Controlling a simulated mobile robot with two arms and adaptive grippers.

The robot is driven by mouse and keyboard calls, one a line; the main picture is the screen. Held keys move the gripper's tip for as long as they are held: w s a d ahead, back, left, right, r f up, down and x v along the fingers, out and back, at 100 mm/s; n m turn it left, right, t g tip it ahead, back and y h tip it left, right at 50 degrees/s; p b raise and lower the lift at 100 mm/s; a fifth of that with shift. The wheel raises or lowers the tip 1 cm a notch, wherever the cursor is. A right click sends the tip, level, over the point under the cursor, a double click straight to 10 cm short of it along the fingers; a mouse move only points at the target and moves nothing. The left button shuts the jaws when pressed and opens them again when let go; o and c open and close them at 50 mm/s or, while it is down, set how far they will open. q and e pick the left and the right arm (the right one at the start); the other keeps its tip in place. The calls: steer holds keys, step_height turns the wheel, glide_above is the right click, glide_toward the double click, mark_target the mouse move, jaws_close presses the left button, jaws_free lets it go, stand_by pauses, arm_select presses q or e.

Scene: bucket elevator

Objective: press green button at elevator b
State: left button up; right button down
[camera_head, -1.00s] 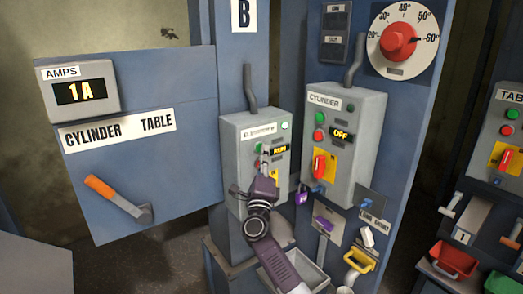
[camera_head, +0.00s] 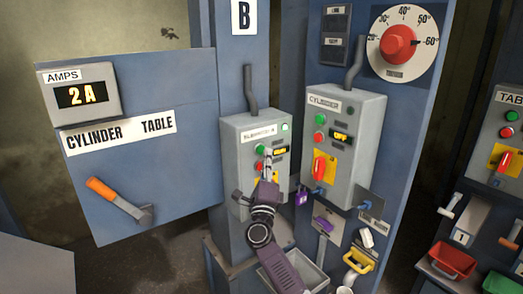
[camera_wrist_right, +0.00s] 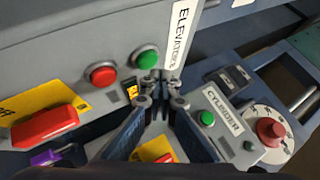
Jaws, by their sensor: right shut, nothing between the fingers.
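The grey elevator control box (camera_head: 235,134) hangs on the blue column left of the cylinder box. Its green button (camera_head: 260,149) sits above a red button (camera_head: 260,166), beside a small lit display (camera_head: 280,151). A small light (camera_head: 285,127) at its top right glows green. In the wrist view the green button (camera_wrist_right: 146,57) and red button (camera_wrist_right: 103,74) show clear. My right gripper (camera_head: 267,155) is shut and empty in front of this box. Its tips (camera_wrist_right: 160,82) are close beside the green button; I cannot tell whether they touch. My left gripper is out of view.
The cylinder box (camera_head: 345,150) with its own buttons stands close on the right. A purple padlock (camera_head: 301,198) hangs between the boxes. The amps meter (camera_head: 78,94) reads 2A above an orange-handled lever (camera_head: 112,196). A dial with a red knob (camera_head: 398,42) is upper right.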

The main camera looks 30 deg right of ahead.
steer(key=s+p, duration=0.2)
steer(key=s, duration=0.3)
steer(key=shift+d+p, duration=0.25)
steer(key=shift+p, duration=0.15)
stand_by(0.6)
